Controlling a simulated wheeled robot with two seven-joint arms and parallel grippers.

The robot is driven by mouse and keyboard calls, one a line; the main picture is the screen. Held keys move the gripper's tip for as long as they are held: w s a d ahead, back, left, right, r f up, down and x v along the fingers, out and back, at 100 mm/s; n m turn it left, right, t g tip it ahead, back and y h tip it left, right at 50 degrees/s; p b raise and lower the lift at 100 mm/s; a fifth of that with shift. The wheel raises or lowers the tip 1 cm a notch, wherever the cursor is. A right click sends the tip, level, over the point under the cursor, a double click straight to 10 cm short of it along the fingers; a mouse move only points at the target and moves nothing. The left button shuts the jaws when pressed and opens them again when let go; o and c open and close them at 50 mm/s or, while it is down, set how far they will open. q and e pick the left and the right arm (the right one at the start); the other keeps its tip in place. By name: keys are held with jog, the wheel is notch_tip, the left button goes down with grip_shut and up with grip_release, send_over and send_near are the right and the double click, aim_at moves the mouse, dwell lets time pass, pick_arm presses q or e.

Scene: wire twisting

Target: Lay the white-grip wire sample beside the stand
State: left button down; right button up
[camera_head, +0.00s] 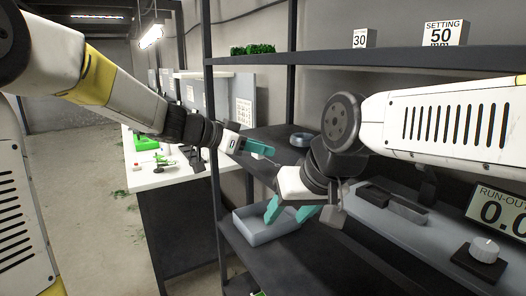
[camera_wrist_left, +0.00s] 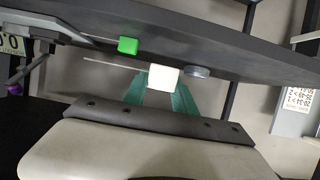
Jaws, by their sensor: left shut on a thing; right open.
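My left gripper (camera_head: 266,150) is shut on the white grip of the wire sample. In the left wrist view the white grip (camera_wrist_left: 163,77) sits between the teal fingers (camera_wrist_left: 165,98), and its thin wire points left. The grip is hard to make out in the head view. My right gripper (camera_head: 291,212) is open, with its teal fingers pointing down over a blue-grey tray (camera_head: 257,239); nothing shows between them. I cannot tell which item is the stand.
A green block (camera_wrist_left: 128,45) with a thin line beside it and a grey ring (camera_wrist_left: 197,72) are near the white grip. The ring also shows on the dark shelf (camera_head: 300,139). A display (camera_head: 497,208) and knob unit (camera_head: 484,250) stand at the right.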

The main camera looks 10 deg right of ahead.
pick_arm(q)
jog(key=w+d, duration=0.2)
jog(key=w, duration=0.2)
jog(key=w+d+f, duration=0.1)
jog(key=w+d, duration=0.1)
jog(key=w, duration=0.1)
jog(key=w+d, duration=0.2)
jog(key=w, duration=0.2)
jog(key=shift+w+d+f, duration=0.15)
jog(key=shift+w, duration=0.2)
jog(key=shift+w+f, duration=0.1)
jog(key=shift+f, duration=1.65)
jog(key=c, duration=1)
grip_release()
jog(key=shift+f, duration=0.15)
